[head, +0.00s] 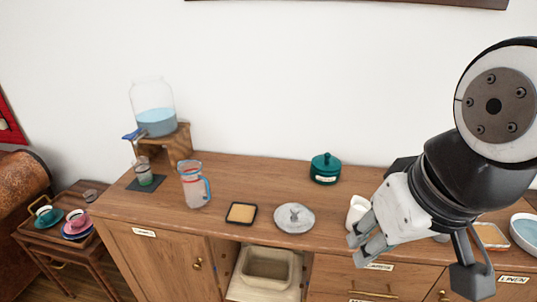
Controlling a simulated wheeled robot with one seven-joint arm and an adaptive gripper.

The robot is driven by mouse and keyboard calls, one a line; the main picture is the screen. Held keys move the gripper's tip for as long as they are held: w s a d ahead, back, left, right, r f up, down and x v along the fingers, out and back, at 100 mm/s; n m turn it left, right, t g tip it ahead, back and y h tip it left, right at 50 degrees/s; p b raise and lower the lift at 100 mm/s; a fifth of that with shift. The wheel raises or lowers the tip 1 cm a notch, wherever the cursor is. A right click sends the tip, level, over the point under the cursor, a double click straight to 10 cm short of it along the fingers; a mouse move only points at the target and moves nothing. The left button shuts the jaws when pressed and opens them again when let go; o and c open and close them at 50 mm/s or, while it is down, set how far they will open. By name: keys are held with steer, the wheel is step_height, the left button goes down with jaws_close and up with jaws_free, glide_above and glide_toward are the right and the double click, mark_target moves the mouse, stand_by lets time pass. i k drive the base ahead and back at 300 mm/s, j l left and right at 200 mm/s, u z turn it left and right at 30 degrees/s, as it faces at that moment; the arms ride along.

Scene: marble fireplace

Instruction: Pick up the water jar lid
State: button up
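A grey round lid (294,218) with a raised knob lies flat near the front edge of the wooden cabinet top, in the middle of the head view. A clear glass water jar (153,110) with a blue tap stands on a small wooden stand at the left. It holds blue water, and its top shows no lid. My gripper (416,264) is to the right of the lid and apart from it. Its fingers are spread wide, with pale fingers at the left and a dark one at the right, and nothing shows between them.
Left of the lid are a square dark-rimmed coaster (241,213) and a clear pitcher (194,184). A teal lidded pot (325,169) stands behind. A white vessel (358,211) is partly hidden by my gripper. A pale blue bowl (527,231) is at the far right.

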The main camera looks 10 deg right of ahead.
mark_target(293, 219)
steer(key=i+z, duration=0.6)
steer(key=z, duration=0.2)
